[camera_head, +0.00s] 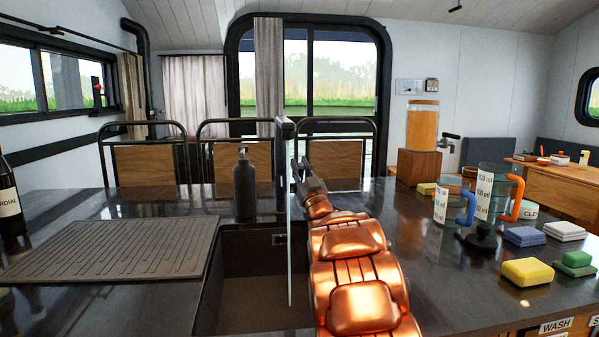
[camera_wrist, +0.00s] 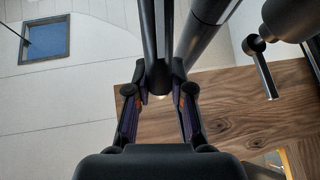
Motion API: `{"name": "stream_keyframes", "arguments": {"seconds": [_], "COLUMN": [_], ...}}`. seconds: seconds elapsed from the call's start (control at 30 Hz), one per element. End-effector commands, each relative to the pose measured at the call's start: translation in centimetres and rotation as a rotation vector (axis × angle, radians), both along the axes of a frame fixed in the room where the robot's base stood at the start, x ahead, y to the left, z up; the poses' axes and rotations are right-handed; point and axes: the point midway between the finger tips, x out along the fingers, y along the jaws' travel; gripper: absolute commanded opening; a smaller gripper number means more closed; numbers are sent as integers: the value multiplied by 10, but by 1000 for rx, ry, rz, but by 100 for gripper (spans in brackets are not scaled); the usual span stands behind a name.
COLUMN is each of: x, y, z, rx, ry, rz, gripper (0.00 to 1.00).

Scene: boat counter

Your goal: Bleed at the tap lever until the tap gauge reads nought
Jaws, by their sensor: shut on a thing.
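In the wrist view my gripper (camera_wrist: 158,97) is shut on the lower end of a slim dark rod (camera_wrist: 153,40), which looks like the tap lever. A thicker dark tube (camera_wrist: 205,30) runs close beside it. A rounded dark body with a short hanging arm (camera_wrist: 262,72) is at the right, apart from the fingers. I cannot make out a gauge reading.
The sink (camera_head: 255,290) lies left of my arm, with a dark bottle (camera_head: 244,188) behind it and a ridged drainboard (camera_head: 115,250) at left. Measuring jugs (camera_head: 490,190), a yellow sponge (camera_head: 528,272) and a wood-based dispenser (camera_head: 419,165) crowd the right counter.

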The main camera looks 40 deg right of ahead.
Motion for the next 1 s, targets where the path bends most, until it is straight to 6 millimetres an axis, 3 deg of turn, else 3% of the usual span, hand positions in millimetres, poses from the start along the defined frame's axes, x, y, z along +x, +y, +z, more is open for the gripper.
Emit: {"name": "stream_keyframes", "arguments": {"seconds": [0.53,0.57,0.67,1.0], "x": [-1,-1,-1,-2], "y": [2,2,2,1], "z": [-2,-2,-2,-2], "rx": [-13,-13,-13,-12], "ry": [-17,-17,-17,-18], "rz": [2,2,2,0], "gripper": [0,23,33,34]}}
